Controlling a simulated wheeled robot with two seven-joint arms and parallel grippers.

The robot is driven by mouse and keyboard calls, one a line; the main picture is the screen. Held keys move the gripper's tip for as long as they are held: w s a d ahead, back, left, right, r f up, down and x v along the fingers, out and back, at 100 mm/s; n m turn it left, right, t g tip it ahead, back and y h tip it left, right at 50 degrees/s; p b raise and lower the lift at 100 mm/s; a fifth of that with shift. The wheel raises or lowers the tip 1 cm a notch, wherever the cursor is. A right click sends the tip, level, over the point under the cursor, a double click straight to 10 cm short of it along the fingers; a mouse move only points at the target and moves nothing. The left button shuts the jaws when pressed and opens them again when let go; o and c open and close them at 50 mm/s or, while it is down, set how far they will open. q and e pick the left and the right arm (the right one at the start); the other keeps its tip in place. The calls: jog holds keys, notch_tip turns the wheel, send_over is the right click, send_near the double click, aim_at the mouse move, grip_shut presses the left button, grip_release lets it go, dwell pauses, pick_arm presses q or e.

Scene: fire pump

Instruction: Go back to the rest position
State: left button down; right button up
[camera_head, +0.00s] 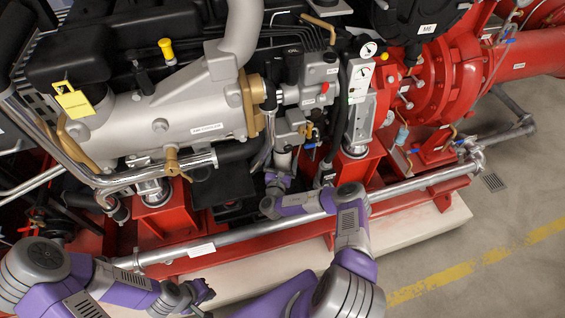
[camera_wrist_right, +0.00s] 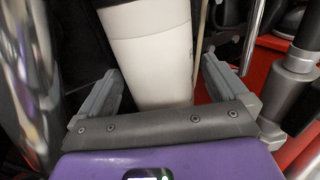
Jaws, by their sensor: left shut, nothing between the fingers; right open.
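My left gripper (camera_head: 203,292) is low in the head view, in front of the long silver pipe (camera_head: 245,237). It is shut, with nothing between its fingers. My right arm comes up from the bottom and bends left towards the engine; its gripper (camera_head: 279,180) is small and partly hidden among parts below the grey housing. In the right wrist view the right gripper (camera_wrist_right: 160,85) is open. Its two fingers stand on either side of a white cylinder (camera_wrist_right: 150,50). I cannot tell whether they touch it.
The engine and red pump (camera_head: 440,85) fill the area ahead, on a red frame with a pale plinth (camera_head: 430,217). The silver pipe runs along the front. Dark and silver pipes flank the right gripper closely. Clear floor (camera_head: 500,265) with a yellow line lies at the lower right.

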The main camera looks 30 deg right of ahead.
jog(key=shift+w, duration=0.1)
jog(key=c, duration=1.4)
jog(key=shift+d+f+n+t+y+b, duration=0.1)
jog(key=shift+n+t+y+b, duration=0.45)
jog(key=shift+y, duration=0.25)
jog(key=shift+d+f+n+t+y+b, duration=0.1)
jog(key=shift+n+t+y+b, duration=0.4)
jog(key=shift+n+y, duration=0.25)
jog(key=shift+d+r+n+t+y+p, duration=0.1)
jog(key=shift+r+n+t+y+p, duration=0.2)
jog(key=shift+y, duration=0.25)
jog(key=shift+n+t+y, duration=0.25)
jog(key=shift+n+y, duration=0.15)
jog(key=shift+y, duration=0.2)
jog(key=shift+f, duration=0.1)
